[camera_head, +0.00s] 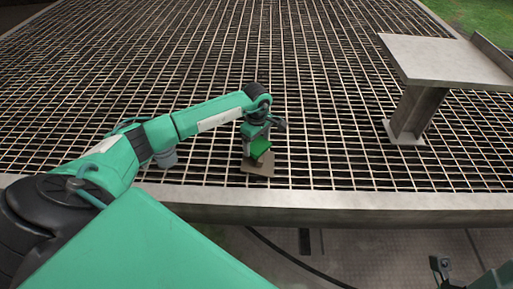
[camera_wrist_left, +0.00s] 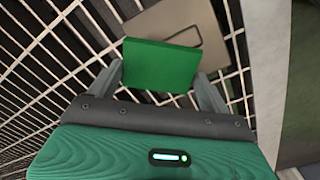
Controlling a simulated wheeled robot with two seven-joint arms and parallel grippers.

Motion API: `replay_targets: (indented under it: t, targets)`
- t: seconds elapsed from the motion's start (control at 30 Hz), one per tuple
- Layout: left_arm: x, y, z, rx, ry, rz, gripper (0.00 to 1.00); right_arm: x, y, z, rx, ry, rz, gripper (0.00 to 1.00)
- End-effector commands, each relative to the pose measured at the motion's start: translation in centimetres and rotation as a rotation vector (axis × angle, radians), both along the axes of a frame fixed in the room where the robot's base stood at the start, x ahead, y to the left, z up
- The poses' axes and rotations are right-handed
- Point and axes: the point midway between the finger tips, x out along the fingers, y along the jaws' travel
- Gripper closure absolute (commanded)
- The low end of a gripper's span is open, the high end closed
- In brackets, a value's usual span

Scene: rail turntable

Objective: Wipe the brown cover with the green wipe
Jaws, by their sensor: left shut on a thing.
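The green wipe (camera_head: 259,147) is a bright green block held in my left gripper (camera_head: 257,151). In the left wrist view the wipe (camera_wrist_left: 160,65) sits between the two grey fingers of the gripper (camera_wrist_left: 161,78), which is shut on it. The brown cover (camera_head: 257,168) is a flat tan plate on the grating, just below the wipe in the head view. In the left wrist view the cover (camera_wrist_left: 192,27) shows beyond the wipe, which hides part of it. I cannot tell whether the wipe touches the cover. My right gripper (camera_head: 440,266) shows small and dark at the lower right.
The metal grating (camera_head: 330,150) spreads around the cover, with a grey beam (camera_head: 350,208) along its near edge. A grey plate on a post (camera_head: 440,58) stands at the right. The grating left of it is open. Grass (camera_head: 485,15) shows at the far right.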

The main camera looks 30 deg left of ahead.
Motion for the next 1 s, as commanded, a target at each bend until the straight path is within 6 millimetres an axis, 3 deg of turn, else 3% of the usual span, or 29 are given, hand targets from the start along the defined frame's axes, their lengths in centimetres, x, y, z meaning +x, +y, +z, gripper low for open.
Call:
replay_targets:
  t: [0.6,1.0]
  targets:
    - [-3.9,-2.3,0.3,0.001,0.002,-0.002,0.37,0.0,0.0,2.7,0.0,0.0,0.0,0.51]
    - [-4.3,-2.5,0.2,0.0,0.001,0.0,0.37,0.0,0.0,2.8,0.0,0.0,0.0,0.51]
